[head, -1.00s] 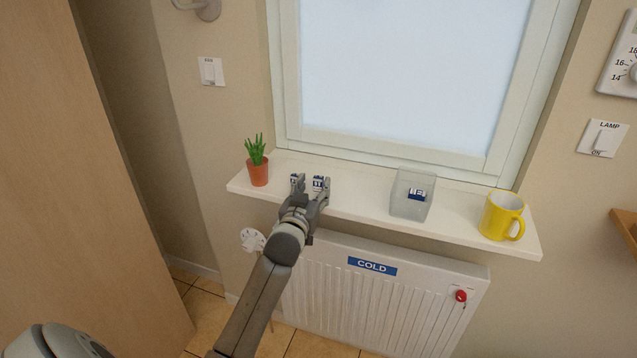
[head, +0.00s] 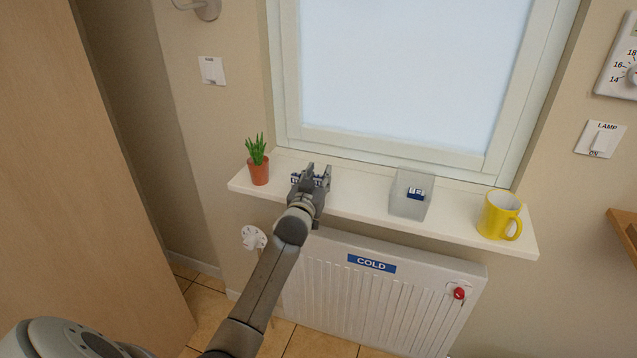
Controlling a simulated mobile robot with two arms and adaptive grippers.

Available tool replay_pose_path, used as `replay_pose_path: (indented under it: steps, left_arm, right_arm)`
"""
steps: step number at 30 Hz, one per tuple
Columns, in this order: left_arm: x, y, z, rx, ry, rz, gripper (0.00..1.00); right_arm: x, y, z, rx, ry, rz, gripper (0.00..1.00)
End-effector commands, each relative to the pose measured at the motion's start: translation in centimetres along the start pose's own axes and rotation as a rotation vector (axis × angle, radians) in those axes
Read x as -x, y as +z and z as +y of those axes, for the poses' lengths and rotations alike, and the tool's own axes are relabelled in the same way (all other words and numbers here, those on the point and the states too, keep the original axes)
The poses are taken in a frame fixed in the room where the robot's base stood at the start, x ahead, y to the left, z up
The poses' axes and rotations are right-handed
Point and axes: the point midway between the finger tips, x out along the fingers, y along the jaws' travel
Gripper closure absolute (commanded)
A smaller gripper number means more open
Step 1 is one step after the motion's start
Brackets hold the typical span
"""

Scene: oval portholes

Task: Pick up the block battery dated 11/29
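Another battery (head: 318,182) shows partly between the fingers. My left gripper (head: 318,168) reaches over the sill with its fingertips apart around this battery. I cannot tell whether the fingers press on it. A third blue and white block (head: 416,193) is in a clear container (head: 408,208) farther right. The dates are too small or hidden to read. My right gripper is not in view.
A potted plant (head: 259,170) stands at the sill's left end, and a yellow mug (head: 500,215) at the right. The sill (head: 355,203) is bare between the gripper and the clear container. A radiator (head: 365,300) is below, the window (head: 405,80) behind.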

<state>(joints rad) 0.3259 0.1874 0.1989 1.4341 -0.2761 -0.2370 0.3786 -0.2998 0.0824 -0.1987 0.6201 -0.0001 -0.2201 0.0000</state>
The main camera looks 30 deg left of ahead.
Motion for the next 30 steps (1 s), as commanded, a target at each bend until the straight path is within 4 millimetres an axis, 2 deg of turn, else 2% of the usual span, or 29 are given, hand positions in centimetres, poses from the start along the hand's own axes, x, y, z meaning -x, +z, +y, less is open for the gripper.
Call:
replay_pose_path:
  steps: [1, 6, 14, 19, 24, 30]
  left_arm:
    - [0.0, 0.0, 0.0, 0.000, 0.000, 0.000, 0.78]
    - [0.0, 0.0, 0.0, 0.000, 0.000, 0.000, 1.00]
    - [0.0, -0.1, 0.0, 0.000, 0.000, 0.000, 1.00]
    - [0.0, -0.8, 0.0, 0.000, 0.000, 0.002, 1.00]
    - [0.0, -3.2, 0.0, -0.002, 0.001, 0.007, 1.00]
    - [2.7, -6.2, -0.1, 0.000, 0.001, 0.005, 1.00]
  right_arm:
    - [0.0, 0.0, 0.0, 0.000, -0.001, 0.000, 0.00]
    - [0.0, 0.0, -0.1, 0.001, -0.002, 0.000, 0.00]
    - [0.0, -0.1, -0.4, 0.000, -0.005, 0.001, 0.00]
    - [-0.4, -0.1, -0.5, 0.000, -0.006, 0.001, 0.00]
    - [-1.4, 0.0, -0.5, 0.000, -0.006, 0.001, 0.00]
    - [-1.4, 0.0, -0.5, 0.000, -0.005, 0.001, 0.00]
